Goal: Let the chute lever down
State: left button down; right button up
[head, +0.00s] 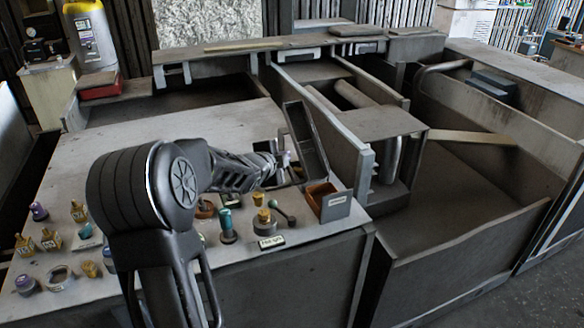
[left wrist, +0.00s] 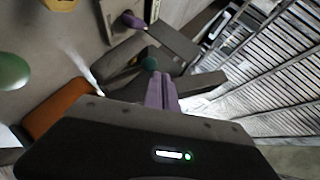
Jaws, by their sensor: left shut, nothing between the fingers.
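My left gripper (head: 288,163) reaches over the bench and is shut with nothing in it; its fingers (left wrist: 161,92) also show in the left wrist view. A small lever with a dark ball end (head: 274,204) lies slanted on the bench, below the gripper in the head view. A long dark box-like channel (head: 305,141) stands tilted up beside the gripper. Which part is the chute lever is not clear. My right gripper is out of view.
A teal knob (head: 227,226) and several other knobs stand around my arm. Walled metal bins (head: 470,215) fill the right side. The bench's back left (head: 110,155) is clear.

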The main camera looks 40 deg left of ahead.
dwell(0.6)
pick_arm(q)
jog(key=v, duration=0.7)
jog(key=shift+s, duration=0.3)
jog(key=shift+d+r, duration=0.1)
